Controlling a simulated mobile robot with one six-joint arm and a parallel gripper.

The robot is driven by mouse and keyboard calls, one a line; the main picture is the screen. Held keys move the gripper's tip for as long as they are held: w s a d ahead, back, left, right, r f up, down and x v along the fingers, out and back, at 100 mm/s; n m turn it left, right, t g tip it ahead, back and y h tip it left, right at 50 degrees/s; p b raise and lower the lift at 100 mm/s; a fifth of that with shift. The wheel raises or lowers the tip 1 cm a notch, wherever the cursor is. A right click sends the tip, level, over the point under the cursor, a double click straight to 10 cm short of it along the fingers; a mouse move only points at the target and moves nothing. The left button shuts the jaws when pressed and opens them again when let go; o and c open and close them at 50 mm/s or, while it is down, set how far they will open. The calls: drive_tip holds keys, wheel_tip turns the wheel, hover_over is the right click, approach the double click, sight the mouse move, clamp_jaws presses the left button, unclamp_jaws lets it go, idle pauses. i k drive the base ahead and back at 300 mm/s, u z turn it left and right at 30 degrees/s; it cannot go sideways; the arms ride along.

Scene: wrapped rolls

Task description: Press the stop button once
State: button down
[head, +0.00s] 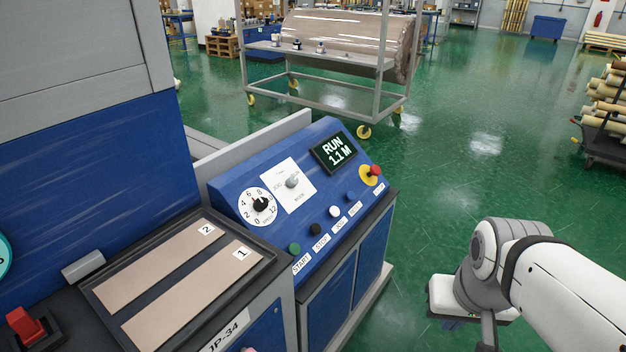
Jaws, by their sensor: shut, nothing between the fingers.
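The stop button (316,229) is a small black round button on the sloped blue control panel (285,225), above a label that reads STOP. It sits in a row between the green START button (294,247) and a white button (334,211). The display (333,152) reads RUN 1.1 M. My white and grey arm shows at the lower right, apart from the panel. My gripper's fingers are not visible in this view.
A blue button (350,197) and a red emergency knob (375,170) on yellow sit further along the panel. A speed dial (259,206) is at its left. A wheeled frame (320,92) with a wrapped roll stands behind. Green floor right of the console is clear.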

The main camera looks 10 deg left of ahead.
sight(316, 229)
drive_tip(key=u, duration=0.25)
drive_tip(key=i, duration=0.55)
drive_tip(key=u, duration=0.25)
drive_tip(key=k, duration=0.8)
drive_tip(key=u, duration=0.2)
drive_tip(key=i, duration=0.8)
drive_tip(key=z, duration=0.05)
